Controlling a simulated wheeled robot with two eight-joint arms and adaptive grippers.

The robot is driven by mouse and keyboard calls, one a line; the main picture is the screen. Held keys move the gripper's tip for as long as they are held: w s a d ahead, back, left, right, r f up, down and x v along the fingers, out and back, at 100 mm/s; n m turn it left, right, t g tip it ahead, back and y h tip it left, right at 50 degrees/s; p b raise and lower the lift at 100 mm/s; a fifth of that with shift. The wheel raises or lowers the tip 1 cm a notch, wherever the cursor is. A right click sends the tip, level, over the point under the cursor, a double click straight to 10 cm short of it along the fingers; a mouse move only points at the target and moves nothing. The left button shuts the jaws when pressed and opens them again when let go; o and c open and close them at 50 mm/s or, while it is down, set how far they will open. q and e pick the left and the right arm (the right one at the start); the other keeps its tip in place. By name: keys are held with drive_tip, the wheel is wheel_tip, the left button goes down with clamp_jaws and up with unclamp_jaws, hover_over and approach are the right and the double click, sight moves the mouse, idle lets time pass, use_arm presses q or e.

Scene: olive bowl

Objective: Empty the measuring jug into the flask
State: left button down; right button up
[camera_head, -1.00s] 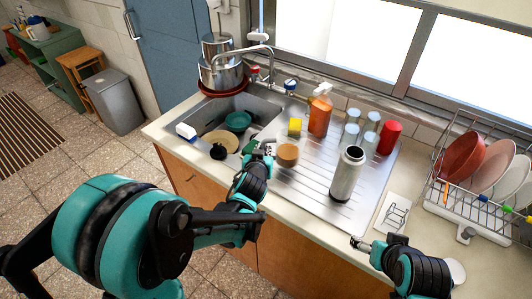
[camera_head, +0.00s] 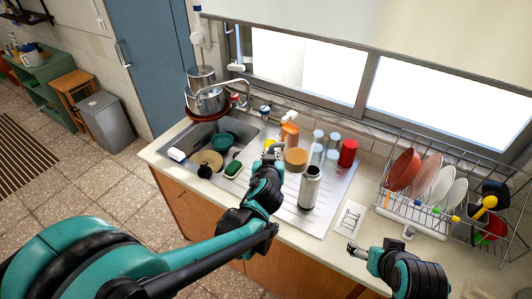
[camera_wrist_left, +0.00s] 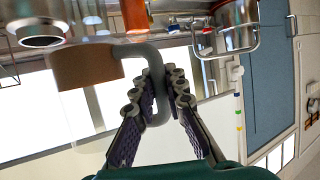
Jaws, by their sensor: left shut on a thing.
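The measuring jug (camera_head: 296,159), with tan contents showing, is held up over the drainboard. It also shows in the left wrist view (camera_wrist_left: 85,66) with its grey handle. My left gripper (camera_head: 274,151) is shut on that handle, and its fingers close around it in the wrist view (camera_wrist_left: 158,88). The flask (camera_head: 310,187) is a steel cylinder standing upright, open at the top, to the right of the jug and nearer me. Its rim shows top left in the wrist view (camera_wrist_left: 40,38). The jug looks roughly level. My right gripper (camera_head: 355,249) is empty over the counter front; its opening is unclear.
Clear glasses (camera_head: 317,145), a red can (camera_head: 348,153) and an orange bottle (camera_head: 290,133) stand behind the jug and flask. A dish rack (camera_head: 418,205) fills the right.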

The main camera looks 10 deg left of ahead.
sight(271, 149)
use_arm(q)
drive_tip(key=shift+s+d+f+b, duration=0.25)
drive_tip(key=shift+d+f+b, duration=0.1)
drive_tip(key=shift+f+b, duration=0.2)
drive_tip(key=shift+s+a+r+m+y+p, duration=0.1)
drive_tip(key=shift+a+r+m+y+p, duration=0.05)
drive_tip(key=shift+r+m+y+p, duration=0.5)
drive_tip(key=shift+a+r+m+g+y+p, duration=0.1)
drive_tip(key=shift+r+m+g+y+p, duration=0.15)
drive_tip(key=shift+r+m+g+p, duration=0.5)
drive_tip(key=shift+r+m+t+y+p, duration=0.35)
drive_tip(key=shift+r+p, duration=0.35)
drive_tip(key=shift+p, duration=0.35)
use_arm(e)
drive_tip(key=r, duration=0.4)
drive_tip(key=shift+s+d+r, duration=0.15)
drive_tip(key=shift+s+d, duration=0.05)
drive_tip(key=shift+d, duration=0.1)
